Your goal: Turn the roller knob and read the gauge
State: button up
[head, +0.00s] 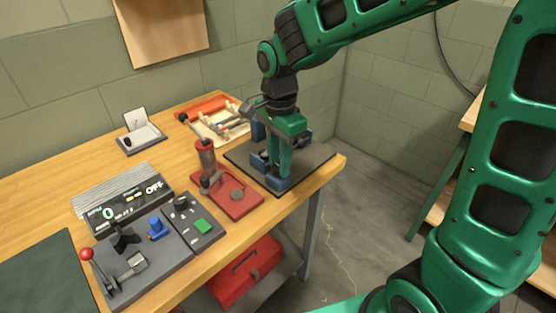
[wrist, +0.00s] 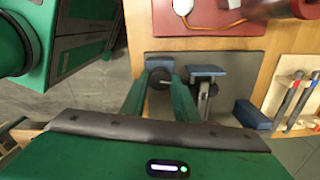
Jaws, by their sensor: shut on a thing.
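My gripper (head: 283,172) points down over a dark plate (head: 318,152) with blue blocks at the table's right end. In the wrist view, the two green fingers of my gripper (wrist: 161,84) are shut on a dark round knob (wrist: 160,75) beside a blue block. In the head view the knob is hidden by the fingers and blocks. A display box (head: 125,205) at the left shows a green "0" and the word "OFF". A small stand with a white card (head: 136,119) is at the back; its marks are too small to read. I cannot tell which is the gauge.
A red-based press (head: 233,195) stands just left of the plate. A tray of tools (head: 215,122) lies behind it. A grey control panel (head: 140,268) with a red-knobbed lever, blue switch and green button is at the front left. A red toolbox (head: 245,272) sits below the table.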

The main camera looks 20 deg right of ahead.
aim_at(278, 165)
jog(key=shift+w+a+r, duration=0.15)
jog(key=shift+w, duration=0.05)
jog(key=o, duration=1)
jog(key=shift+o, duration=0.3)
jog(key=shift+s, duration=0.1)
notch_tip(278, 165, up, 11)
jog(key=shift+f, duration=0.2)
